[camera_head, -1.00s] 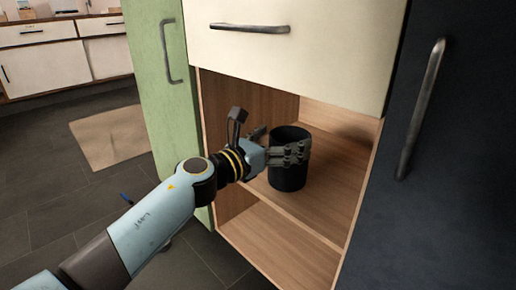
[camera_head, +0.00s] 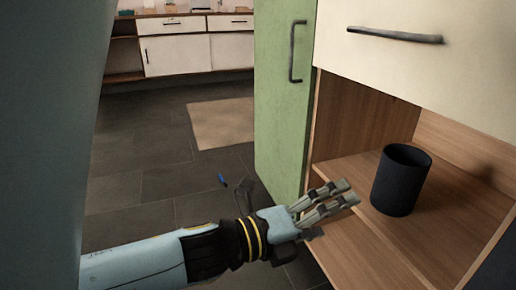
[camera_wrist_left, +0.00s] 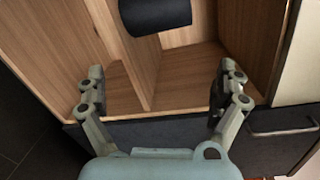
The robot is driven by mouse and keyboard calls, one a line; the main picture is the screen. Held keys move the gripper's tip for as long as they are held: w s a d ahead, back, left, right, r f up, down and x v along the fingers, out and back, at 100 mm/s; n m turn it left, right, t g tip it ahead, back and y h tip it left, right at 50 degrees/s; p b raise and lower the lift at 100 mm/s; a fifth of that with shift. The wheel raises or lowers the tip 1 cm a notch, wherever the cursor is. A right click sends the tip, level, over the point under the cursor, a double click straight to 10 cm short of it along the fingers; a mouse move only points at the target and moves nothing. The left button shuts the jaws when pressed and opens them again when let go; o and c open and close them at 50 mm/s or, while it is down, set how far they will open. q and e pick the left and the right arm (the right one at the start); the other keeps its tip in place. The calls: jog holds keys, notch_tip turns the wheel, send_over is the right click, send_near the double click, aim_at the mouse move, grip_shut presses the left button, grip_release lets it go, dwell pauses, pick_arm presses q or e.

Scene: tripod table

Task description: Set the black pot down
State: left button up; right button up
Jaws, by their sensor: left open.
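The black pot (camera_head: 400,181) stands upright on the upper wooden shelf (camera_head: 350,172) of the open cabinet. It also shows at the top of the left wrist view (camera_wrist_left: 155,14), partly cut off by the frame edge. My left gripper (camera_head: 340,196) is open and empty, to the left of the pot and in front of the shelf's front edge, apart from the pot. In the left wrist view its two fingers (camera_wrist_left: 158,97) are spread wide with nothing between them. My right gripper is not in view.
A green door (camera_head: 279,90) with a dark handle stands left of the cabinet opening. A cream drawer front (camera_head: 420,50) hangs above the shelf. A small blue item (camera_head: 222,180) lies on the dark floor. A beige mat (camera_head: 222,122) and white cabinets (camera_head: 180,57) are farther back.

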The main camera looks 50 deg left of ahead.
pick_arm(q)
jog(key=s+a+f+n+g+y, duration=0.1)
jog(key=s+n+y, duration=0.1)
jog(key=s+n, duration=0.5)
jog(key=s+a+f+n+g+y, duration=0.1)
jog(key=s+n, duration=0.7)
jog(key=n, duration=0.8)
jog(key=shift+f+y, duration=0.4)
jog(key=shift+f, duration=0.4)
